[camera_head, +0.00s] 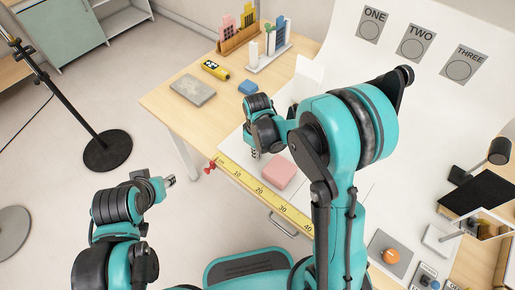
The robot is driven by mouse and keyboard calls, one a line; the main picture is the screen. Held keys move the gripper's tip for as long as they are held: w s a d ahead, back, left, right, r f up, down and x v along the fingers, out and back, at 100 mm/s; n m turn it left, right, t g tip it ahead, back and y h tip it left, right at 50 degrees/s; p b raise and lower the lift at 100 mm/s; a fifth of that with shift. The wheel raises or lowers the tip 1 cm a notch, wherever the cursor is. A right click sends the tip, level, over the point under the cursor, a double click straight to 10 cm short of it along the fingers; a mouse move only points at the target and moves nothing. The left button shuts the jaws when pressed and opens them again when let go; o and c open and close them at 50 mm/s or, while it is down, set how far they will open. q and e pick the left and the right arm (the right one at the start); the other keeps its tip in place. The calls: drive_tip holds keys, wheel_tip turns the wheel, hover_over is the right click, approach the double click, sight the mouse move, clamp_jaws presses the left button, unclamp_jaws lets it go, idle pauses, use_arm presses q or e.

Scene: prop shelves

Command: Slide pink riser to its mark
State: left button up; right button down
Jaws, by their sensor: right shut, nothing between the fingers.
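The pink riser (279,173) is a flat block on the white surface near the table's front edge, just behind the yellow ruler. My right gripper (255,154) is shut and empty, pointing down just left of and behind the riser. I cannot tell whether it touches the riser. My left gripper (170,181) is off the table, over the floor at the left, and its fingers are too small to read. My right arm hides part of the surface behind the riser, and I cannot make out a mark for the riser.
The yellow ruler (264,193) runs along the front edge. Circle cards ONE, TWO (416,44) and THREE are on the backdrop. An orange knob (391,256) is at right.

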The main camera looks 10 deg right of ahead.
drive_tip(key=shift+s+d, duration=0.6)
drive_tip(key=shift+s, duration=0.2)
drive_tip(key=shift+s+d, duration=0.6)
drive_tip(key=shift+s, duration=0.2)
drive_tip(key=s+d, duration=0.4)
drive_tip(key=s, duration=0.1)
drive_tip(key=s+d, duration=0.3)
drive_tip(key=s, duration=0.2)
drive_tip(key=s+d, duration=0.4)
drive_tip(key=s, duration=0.1)
drive_tip(key=shift+d, duration=0.35)
drive_tip(key=shift+w, duration=0.15)
